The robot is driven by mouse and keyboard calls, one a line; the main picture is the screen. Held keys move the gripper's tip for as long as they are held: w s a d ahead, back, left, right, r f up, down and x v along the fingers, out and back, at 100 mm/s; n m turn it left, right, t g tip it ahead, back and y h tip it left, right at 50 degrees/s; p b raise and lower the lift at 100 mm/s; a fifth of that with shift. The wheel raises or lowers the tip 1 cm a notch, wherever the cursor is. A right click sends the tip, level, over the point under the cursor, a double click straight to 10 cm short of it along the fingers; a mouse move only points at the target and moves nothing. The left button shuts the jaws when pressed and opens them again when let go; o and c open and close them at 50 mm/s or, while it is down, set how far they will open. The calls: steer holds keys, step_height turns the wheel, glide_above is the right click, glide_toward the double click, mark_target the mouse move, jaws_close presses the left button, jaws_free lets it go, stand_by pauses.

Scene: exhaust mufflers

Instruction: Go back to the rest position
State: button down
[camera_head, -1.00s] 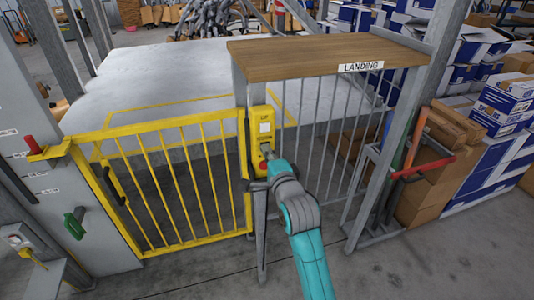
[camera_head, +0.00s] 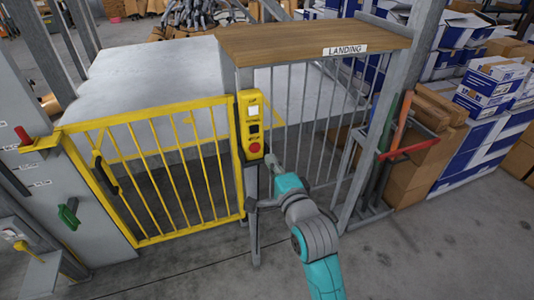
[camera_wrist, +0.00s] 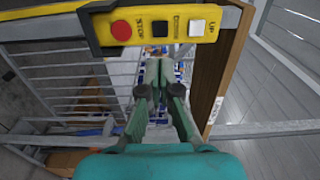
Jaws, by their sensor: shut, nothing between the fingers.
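My gripper (camera_head: 270,160) is in front of the railing, just right of and below the yellow control box. In the wrist view my gripper (camera_wrist: 154,92) points at the railing bars, its fingers together with nothing between them. The yellow control box (camera_head: 251,138) is fixed to the grey post. It has a white button at top, a black one in the middle and a red one at the bottom. In the wrist view the box (camera_wrist: 147,27) lies sideways across the top, with labels STOP, DOWN and UP. My gripper is apart from it.
A yellow barred gate (camera_head: 165,180) stands closed left of the post. A wooden shelf (camera_head: 285,42) marked LANDING tops the grey railing (camera_head: 300,120). Red and green-handled tools (camera_head: 409,149) lean by the right post. Stacked boxes (camera_head: 480,120) fill the right. The floor in front is clear.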

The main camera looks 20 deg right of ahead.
steer(key=shift+s, duration=0.45)
steer(key=s+f+n+g, duration=0.1)
steer(key=s+f+n, duration=0.3)
steer(key=s+f, duration=0.55)
steer(key=s+f+n+g, duration=0.1)
steer(key=s+f+n, duration=0.3)
steer(key=s+f, duration=0.55)
steer(key=s+a+r+n+g, duration=0.1)
steer(key=s+n, duration=0.9)
steer(key=s, duration=1.6)
steer(key=shift+r, duration=0.9)
stand_by(1.6)
